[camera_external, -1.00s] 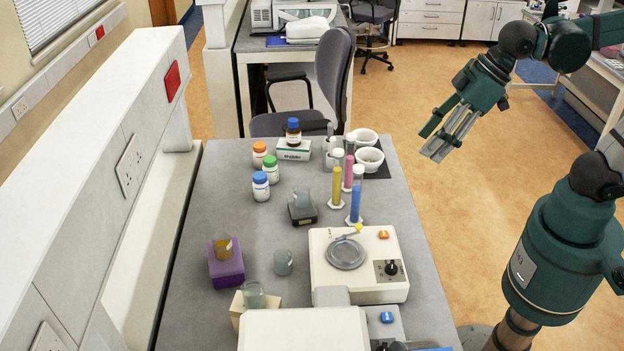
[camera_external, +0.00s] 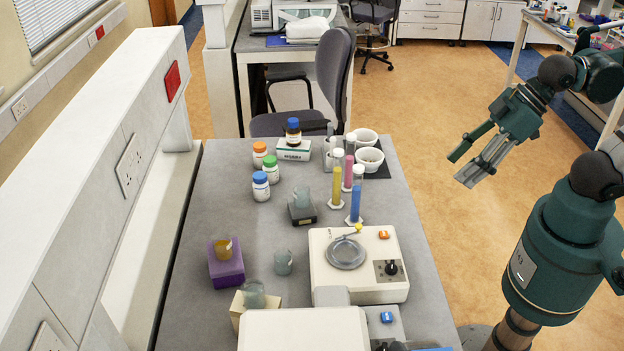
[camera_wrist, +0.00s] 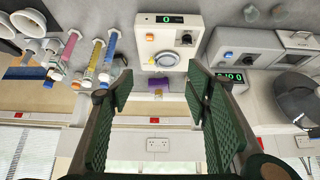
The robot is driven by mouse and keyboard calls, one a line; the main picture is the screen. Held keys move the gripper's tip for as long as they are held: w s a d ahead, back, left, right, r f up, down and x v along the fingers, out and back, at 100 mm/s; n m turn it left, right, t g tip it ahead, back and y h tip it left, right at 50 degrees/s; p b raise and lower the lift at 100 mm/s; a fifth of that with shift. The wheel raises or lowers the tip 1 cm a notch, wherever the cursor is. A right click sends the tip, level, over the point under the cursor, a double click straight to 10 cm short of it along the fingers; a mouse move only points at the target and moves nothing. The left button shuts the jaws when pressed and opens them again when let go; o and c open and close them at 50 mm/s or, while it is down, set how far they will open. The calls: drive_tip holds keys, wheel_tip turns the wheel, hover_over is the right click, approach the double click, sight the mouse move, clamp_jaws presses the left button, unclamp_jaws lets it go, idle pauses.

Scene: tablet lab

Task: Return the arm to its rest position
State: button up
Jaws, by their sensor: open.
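My gripper (camera_external: 466,168) is at the upper right in the external view, off the right side of the bench and above the floor. Its fingers are apart, with nothing between them, and point down and to the left. In the wrist view the two green-padded fingers of the gripper (camera_wrist: 160,90) stand wide apart at left and right, and only the scene beyond shows between them. My arm is bent, with its upper part reaching out to the right edge of the external view.
The grey bench (camera_external: 200,310) holds a white device with a round plate (camera_external: 325,285), coloured cylinders (camera_external: 355,200), capped bottles (camera_external: 260,188), white mortars (camera_external: 369,160) and a purple block (camera_external: 227,268). A chair (camera_external: 335,80) stands behind. The floor around my gripper is clear.

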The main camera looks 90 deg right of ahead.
drive_tip(key=shift+f, duration=0.1)
wheel_tip(320, 180, down, 10)
drive_tip(key=b, duration=1)
idle(0.8)
